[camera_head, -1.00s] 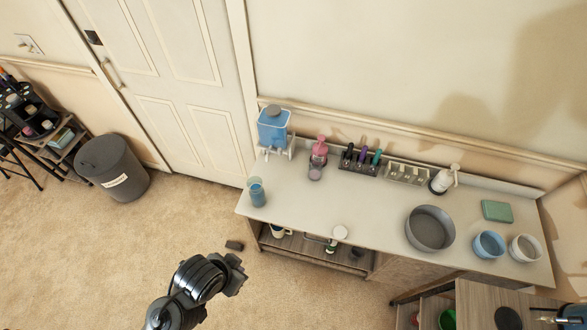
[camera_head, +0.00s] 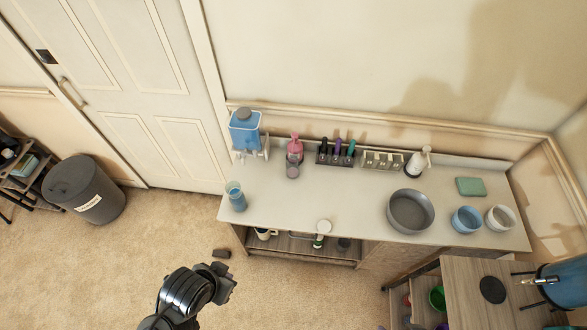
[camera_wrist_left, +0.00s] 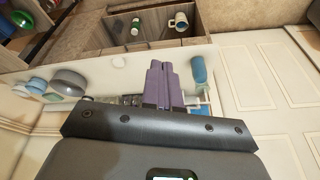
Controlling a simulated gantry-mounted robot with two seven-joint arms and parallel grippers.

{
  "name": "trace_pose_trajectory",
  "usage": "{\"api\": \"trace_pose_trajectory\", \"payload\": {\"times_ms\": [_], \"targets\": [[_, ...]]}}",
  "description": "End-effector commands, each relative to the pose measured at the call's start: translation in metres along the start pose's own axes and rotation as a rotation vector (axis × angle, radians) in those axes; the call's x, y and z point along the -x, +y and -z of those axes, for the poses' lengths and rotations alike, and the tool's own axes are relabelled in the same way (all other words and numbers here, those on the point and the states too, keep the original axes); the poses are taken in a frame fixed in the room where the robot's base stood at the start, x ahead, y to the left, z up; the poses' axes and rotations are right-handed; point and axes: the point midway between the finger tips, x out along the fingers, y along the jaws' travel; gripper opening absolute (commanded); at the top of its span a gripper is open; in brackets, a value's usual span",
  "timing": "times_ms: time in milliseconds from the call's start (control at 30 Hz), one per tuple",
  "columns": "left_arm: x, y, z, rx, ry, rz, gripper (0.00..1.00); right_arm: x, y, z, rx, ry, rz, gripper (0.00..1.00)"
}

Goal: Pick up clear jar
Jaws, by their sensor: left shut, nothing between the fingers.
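A clear tumbler-like jar with blue contents (camera_head: 236,197) stands upright at the counter's left end. It also shows in the left wrist view (camera_wrist_left: 199,70), right of my fingers. A smaller clear jar with a pinkish tint (camera_head: 293,170) stands by a pink pump bottle (camera_head: 295,145). I cannot tell which is meant. My left gripper (camera_wrist_left: 159,64) is shut and empty, with purple fingers together. In the head view my left wrist is low, in front of the counter and apart from both jars. My right gripper is out of view.
The counter (camera_head: 330,205) also holds a blue dispenser (camera_head: 245,135), a pen rack (camera_head: 335,155), a grey bowl (camera_head: 410,212) and two small bowls. Mugs sit on the shelf below. A grey bin (camera_head: 85,190) stands left. The counter's middle is clear.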

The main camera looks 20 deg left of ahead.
Motion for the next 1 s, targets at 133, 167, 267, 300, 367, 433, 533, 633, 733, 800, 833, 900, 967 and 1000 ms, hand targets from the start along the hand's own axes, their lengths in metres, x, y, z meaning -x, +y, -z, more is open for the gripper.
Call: {"api": "trace_pose_trajectory", "payload": {"times_ms": [133,167,267,300,367,433,533,633,733,800,833,900,967,1000], "targets": [[0.0000,0.0001,0.0001,0.001,0.000,0.000,0.00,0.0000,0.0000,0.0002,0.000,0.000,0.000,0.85],[0.0000,0.0001,0.0001,0.001,0.000,0.000,0.00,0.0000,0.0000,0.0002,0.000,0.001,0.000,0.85],[0.0000,0.0001,0.0001,0.001,0.000,0.000,0.00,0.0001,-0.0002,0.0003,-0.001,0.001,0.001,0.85],[0.0000,0.0001,0.0001,0.001,0.000,0.000,0.00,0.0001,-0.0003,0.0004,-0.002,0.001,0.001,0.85],[0.0000,0.0001,0.0001,0.001,0.000,0.000,0.08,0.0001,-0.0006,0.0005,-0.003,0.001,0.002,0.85],[0.0000,0.0001,0.0001,0.001,0.000,0.000,0.18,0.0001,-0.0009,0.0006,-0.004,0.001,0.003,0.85],[0.0000,0.0001,0.0001,0.001,0.000,0.000,0.34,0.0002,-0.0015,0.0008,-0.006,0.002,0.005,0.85],[0.0000,0.0001,0.0001,0.001,0.000,0.000,0.49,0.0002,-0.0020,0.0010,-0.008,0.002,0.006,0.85],[-0.0001,0.0001,0.0001,0.001,0.000,0.000,0.64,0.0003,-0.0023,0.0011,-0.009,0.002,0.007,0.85],[-0.0001,0.0001,0.0001,0.001,0.000,0.000,0.75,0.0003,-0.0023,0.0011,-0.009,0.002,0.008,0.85],[-0.0001,0.0001,0.0000,0.001,0.000,0.000,0.79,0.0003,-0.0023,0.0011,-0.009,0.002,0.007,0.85],[-0.0001,0.0001,0.0001,0.001,0.000,0.000,0.79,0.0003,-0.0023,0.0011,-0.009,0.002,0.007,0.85],[-0.0001,0.0001,0.0000,0.000,0.000,0.000,0.79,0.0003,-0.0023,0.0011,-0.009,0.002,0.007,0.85],[-0.0001,0.0001,0.0000,0.000,0.000,0.000,0.79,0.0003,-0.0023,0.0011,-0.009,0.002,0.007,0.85]]}}
